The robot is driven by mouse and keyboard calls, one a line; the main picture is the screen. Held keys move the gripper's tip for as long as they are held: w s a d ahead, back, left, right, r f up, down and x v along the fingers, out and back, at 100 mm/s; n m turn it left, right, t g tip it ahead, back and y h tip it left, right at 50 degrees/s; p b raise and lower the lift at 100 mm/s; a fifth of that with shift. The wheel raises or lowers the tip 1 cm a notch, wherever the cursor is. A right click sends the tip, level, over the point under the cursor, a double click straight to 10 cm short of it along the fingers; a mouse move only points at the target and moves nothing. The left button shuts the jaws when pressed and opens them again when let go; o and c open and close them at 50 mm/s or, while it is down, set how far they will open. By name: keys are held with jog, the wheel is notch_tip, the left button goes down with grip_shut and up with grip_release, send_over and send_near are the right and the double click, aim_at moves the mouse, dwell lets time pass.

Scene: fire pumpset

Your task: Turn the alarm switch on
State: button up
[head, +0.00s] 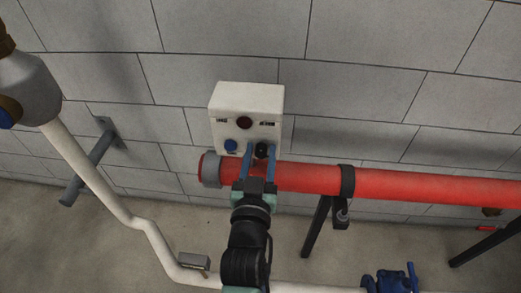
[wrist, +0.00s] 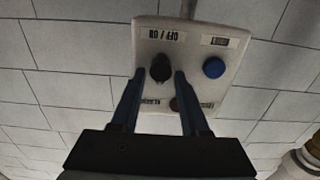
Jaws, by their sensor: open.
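The white alarm box (head: 246,100) is on the grey block wall in the head view. It carries a dark red round light (head: 244,122), a blue button (head: 231,146) and a black knob switch (head: 262,150). In the wrist view the box (wrist: 205,38) appears upside down, with the black switch (wrist: 160,69) below an "OFF / ON" label and the blue button (wrist: 213,67) to its right. My gripper (head: 260,150) is open, its two blue fingers reaching to the box. In the wrist view the fingertips (wrist: 160,74) lie either side of the switch. Contact cannot be told.
A thick red pipe (head: 300,179) runs along the wall just below the box, behind my gripper. A white pipe (head: 100,185) bends down at the left. A blue valve (head: 393,281) is at the lower right. The wall above the box is clear.

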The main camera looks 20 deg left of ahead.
jog(key=shift+w, duration=0.2)
grip_shut()
jog(key=shift+a+n, duration=0.1)
jog(key=shift+n, duration=0.2)
jog(key=n, duration=0.3)
jog(key=n+p, duration=0.1)
jog(key=n, duration=0.1)
jog(key=shift+s+a+n, duration=0.1)
jog(key=shift+a+n, duration=0.15)
jog(key=shift+n, duration=0.05)
jog(key=n, duration=0.3)
jog(key=n+p, duration=0.1)
jog(key=n, duration=0.1)
jog(key=shift+a+f+n, duration=0.15)
jog(key=shift+f+n, duration=0.15)
dwell(0.4)
grip_release()
